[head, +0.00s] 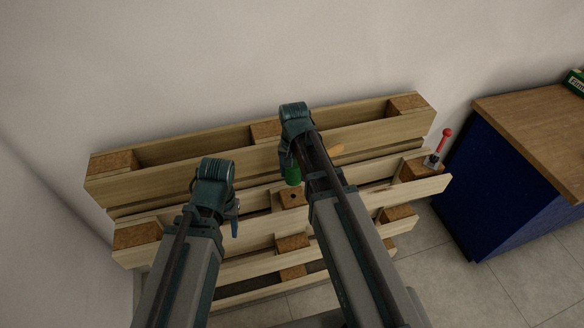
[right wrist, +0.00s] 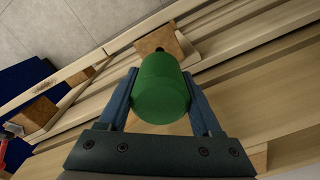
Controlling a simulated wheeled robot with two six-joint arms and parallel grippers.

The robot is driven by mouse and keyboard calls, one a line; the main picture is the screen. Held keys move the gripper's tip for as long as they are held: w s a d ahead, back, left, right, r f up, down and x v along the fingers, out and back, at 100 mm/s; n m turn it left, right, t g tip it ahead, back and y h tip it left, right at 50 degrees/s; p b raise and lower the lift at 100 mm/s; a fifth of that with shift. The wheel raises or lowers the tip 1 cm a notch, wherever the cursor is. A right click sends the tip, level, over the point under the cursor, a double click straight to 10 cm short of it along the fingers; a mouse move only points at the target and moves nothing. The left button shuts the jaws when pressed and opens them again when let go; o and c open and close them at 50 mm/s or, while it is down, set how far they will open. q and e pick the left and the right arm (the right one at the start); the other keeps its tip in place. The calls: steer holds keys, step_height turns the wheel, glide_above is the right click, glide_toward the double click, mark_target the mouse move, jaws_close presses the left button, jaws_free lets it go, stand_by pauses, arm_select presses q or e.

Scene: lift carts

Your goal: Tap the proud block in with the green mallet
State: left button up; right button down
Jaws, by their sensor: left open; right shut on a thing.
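The pallet (head: 160,180) leans against the wall, with wooden blocks between its slats. A block with a dark hole (head: 292,197) shows at the middle of the pallet; it also shows in the right wrist view (right wrist: 163,42), partly behind the green mallet. My right gripper (head: 291,163) is shut on the green mallet (head: 293,176). Its green cylinder (right wrist: 160,88) fills the space between the fingers in the right wrist view, just above the holed block in the head view. Contact between them cannot be told. My left gripper (head: 235,214) is open and empty, left of that block.
A clamp with a red-knobbed lever (head: 434,158) is at the pallet's right end. A blue cabinet with a wooden top (head: 535,125) stands at the right, with a green box (head: 576,82) on it. Grey tiled floor (head: 450,255) is clear between.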

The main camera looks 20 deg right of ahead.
steer(key=shift+f, duration=0.1)
step_height(320, 180, down, 5)
steer(key=b, duration=0.5)
steer(key=shift+f, duration=0.1)
stand_by(0.4)
steer(key=shift+f+b, duration=0.75)
steer(key=shift+b, duration=0.25)
steer(key=shift+r+p, duration=0.35)
steer(key=shift+f+b, duration=0.7)
stand_by(0.6)
